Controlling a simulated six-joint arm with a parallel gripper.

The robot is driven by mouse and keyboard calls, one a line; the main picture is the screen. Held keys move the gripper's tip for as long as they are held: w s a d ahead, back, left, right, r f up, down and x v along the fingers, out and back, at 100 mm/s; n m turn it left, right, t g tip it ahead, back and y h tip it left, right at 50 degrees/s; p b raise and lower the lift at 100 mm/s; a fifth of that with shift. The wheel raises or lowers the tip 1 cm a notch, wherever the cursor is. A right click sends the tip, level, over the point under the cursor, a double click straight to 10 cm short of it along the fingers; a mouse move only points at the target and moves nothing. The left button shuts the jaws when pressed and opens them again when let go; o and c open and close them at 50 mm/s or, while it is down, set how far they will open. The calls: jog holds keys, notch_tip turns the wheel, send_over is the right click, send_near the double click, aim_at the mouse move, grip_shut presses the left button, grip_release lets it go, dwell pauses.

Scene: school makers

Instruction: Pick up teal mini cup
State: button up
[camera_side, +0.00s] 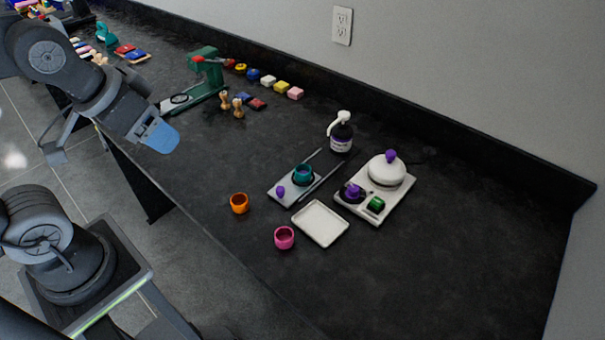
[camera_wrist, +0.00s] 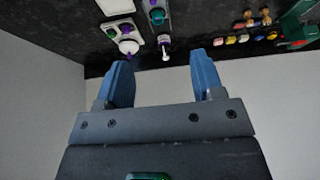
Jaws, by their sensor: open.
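A small teal cup (camera_side: 302,174) stands on a grey tray (camera_side: 276,196) near the middle of the counter in the side view. A small purple piece (camera_side: 280,191) is on the same tray, in front of the cup. In the wrist view the teal cup (camera_wrist: 157,16) shows small near the top edge. My gripper (camera_side: 160,136) is high at the left in the side view, well away from the cup. In the wrist view my gripper (camera_wrist: 161,80) has its two blue fingers wide apart with nothing between them.
An orange cup (camera_side: 239,203), a pink cup (camera_side: 284,237) and a white tray (camera_side: 320,223) are near the grey tray. A pump bottle (camera_side: 341,132) and a white burner unit (camera_side: 398,196) stand behind and right. A green press (camera_side: 205,75) stands farther left. The right front counter is clear.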

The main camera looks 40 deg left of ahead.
jog(key=shift+o, duration=0.9)
jog(key=n+g, duration=0.6)
jog(key=n, duration=0.9)
send_over(302, 168)
jog(key=s+d, duration=0.1)
jog(key=s, duration=0.1)
jog(key=f, duration=2.3)
jog(key=shift+w+d, duration=0.1)
jog(key=shift+w, duration=0.15)
jog(key=shift+w+f, duration=0.15)
jog(key=shift+f, duration=1.3)
jog(key=shift+w+f, duration=0.1)
jog(key=shift+f, duration=1.35)
